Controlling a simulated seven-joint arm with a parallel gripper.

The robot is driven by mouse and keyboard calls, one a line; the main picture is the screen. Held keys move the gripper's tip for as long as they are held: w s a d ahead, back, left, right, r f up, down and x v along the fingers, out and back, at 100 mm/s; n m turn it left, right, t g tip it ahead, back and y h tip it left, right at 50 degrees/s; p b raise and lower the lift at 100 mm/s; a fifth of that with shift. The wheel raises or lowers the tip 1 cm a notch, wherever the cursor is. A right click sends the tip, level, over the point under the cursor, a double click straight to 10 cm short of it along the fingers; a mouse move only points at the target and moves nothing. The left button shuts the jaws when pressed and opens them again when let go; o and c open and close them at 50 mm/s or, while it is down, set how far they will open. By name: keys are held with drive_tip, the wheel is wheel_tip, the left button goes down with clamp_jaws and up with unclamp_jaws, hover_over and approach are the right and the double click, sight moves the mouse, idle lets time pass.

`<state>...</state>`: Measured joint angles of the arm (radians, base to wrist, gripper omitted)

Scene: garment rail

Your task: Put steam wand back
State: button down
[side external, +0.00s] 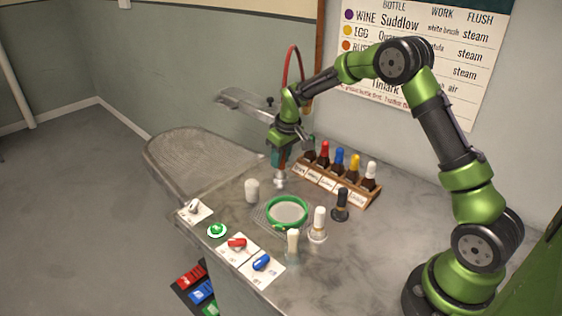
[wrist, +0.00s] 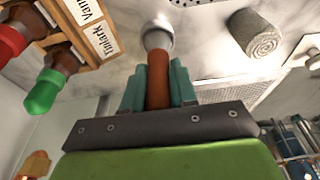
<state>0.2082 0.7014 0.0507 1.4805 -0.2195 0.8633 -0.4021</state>
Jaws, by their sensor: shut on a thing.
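The steam wand (side external: 280,183) is in my gripper, with its silver nozzle pointing down toward the grey counter. In the wrist view its brown-orange handle (wrist: 158,92) sits between the teal fingers of my gripper (wrist: 159,75), with the round silver end beyond them. In the side view my gripper (side external: 279,160) is above the counter, left of the bottle rack. A red hose (side external: 293,58) arcs up behind my wrist. Whether the nozzle touches the counter is hard to tell. I cannot make out the wand's holder.
The wooden bottle rack (side external: 335,187) stands close on the right. A white cylinder (side external: 252,190), a green ring (side external: 287,212) on mesh and several brushes are in front.

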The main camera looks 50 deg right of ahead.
drive_tip(key=shift+c, duration=2.4)
unclamp_jaws()
drive_tip(key=shift+w+v, duration=0.25)
drive_tip(key=shift+v, duration=0.95)
drive_tip(key=shift+w+v, duration=0.3)
drive_tip(key=shift+v, duration=0.95)
drive_tip(key=shift+w+v, duration=0.25)
drive_tip(key=shift+v, duration=0.95)
drive_tip(key=shift+r, duration=0.2)
drive_tip(key=s+a+r+m+t, duration=0.1)
drive_tip(key=s+a+r, duration=0.2)
drive_tip(key=s, duration=0.6)
drive_tip(key=s+a+r+m+t+y, duration=0.1)
drive_tip(key=s+a+r, duration=0.3)
drive_tip(key=s, duration=0.6)
drive_tip(key=s+a+r+m+t+y, duration=0.1)
drive_tip(key=s+a+r, duration=0.3)
drive_tip(key=s, duration=0.6)
drive_tip(key=shift+a+r+m+t, duration=0.25)
drive_tip(key=shift+a+m+t, duration=0.2)
drive_tip(key=shift+t, duration=0.35)
